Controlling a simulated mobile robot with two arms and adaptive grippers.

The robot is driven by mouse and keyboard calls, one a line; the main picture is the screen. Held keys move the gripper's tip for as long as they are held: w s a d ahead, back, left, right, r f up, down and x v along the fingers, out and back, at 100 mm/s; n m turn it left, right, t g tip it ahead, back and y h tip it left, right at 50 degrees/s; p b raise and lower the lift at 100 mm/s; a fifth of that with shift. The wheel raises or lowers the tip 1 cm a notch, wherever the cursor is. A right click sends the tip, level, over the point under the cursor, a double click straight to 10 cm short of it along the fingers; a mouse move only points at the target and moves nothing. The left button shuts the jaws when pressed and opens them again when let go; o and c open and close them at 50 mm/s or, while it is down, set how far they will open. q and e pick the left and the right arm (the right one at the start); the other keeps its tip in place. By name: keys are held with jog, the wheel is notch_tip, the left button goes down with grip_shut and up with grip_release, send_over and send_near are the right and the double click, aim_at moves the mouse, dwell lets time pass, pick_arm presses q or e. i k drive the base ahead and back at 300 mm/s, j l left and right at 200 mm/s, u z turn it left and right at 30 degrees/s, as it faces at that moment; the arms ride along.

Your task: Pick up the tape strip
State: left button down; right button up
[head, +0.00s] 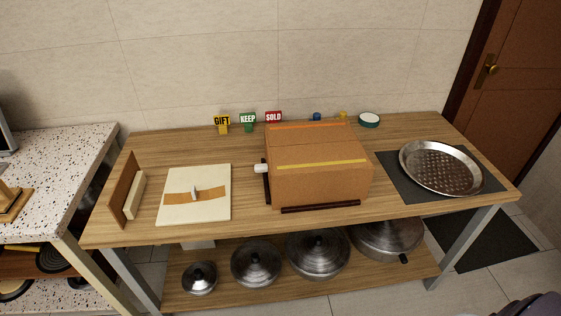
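A brown tape strip (212,195) lies across a cream board (181,212) on the left part of the wooden table. A small white upright tab (194,190) stands on the strip near its middle. A closed cardboard box (318,187) stands to the right of the board, with a yellow band and an orange band across its top. Neither of my grippers shows in the head view.
The wooden table (160,146) also holds GIFT (222,121), KEEP (248,120) and SOLD (273,117) signs at the back. A metal perforated pan (440,168) rests on a dark mat at right. Lidded pots (317,252) stand on the lower shelf. A wooden upright (121,192) stands left of the board.

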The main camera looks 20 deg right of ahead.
aim_at(194, 195)
jog(key=i+j+z, duration=0.15)
jog(key=j, duration=0.2)
jog(key=i+j+z, duration=0.1)
jog(key=j, duration=0.25)
jog(key=i+j+z, duration=0.15)
jog(key=j, duration=0.25)
jog(key=j+z, duration=0.15)
jog(key=j, duration=0.2)
jog(key=i+j, duration=0.05)
